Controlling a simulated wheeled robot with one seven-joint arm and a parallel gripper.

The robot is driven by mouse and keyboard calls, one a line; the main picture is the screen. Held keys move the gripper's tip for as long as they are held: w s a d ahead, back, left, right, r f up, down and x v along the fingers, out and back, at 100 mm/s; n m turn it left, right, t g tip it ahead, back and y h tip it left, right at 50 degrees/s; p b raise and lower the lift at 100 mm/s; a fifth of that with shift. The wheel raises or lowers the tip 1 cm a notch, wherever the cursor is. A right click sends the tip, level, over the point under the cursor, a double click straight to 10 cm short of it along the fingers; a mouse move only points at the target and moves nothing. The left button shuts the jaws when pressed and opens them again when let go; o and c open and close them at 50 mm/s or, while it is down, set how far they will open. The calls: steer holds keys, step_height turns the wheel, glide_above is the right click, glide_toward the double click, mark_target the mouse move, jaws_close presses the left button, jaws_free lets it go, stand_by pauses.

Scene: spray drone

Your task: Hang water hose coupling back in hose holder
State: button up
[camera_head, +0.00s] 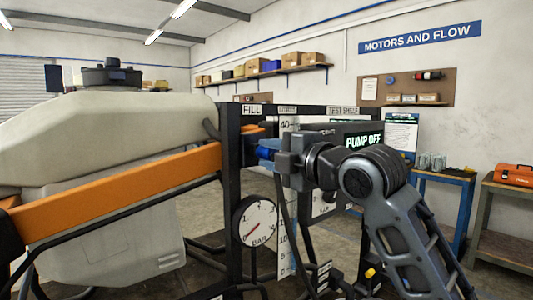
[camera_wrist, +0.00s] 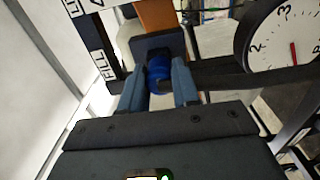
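The blue hose coupling (camera_wrist: 158,72) is between my gripper's two blue-grey fingers in the wrist view, with little or no gap on either side. My gripper (camera_head: 266,149) is beside the dark upright post under the FILL label in the head view, pointing left. In the wrist view my gripper (camera_wrist: 159,88) faces a dark square plate (camera_wrist: 150,44) just beyond the coupling, which looks like the hose holder. Whether the coupling touches or sits in it cannot be told. The coupling is mostly hidden by the fingers in the head view.
A pressure gauge (camera_head: 255,222) hangs below my gripper, near the dark post (camera_head: 231,180). A large pale tank (camera_head: 100,140) with an orange bar (camera_head: 120,190) fills the left. A PUMP OFF display (camera_head: 364,140) stands behind my wrist. A dark hose hangs beneath my gripper.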

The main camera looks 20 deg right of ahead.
mark_target(273, 154)
jaws_close()
steer(key=shift+b+v, duration=0.7)
steer(key=shift+v, duration=2.3)
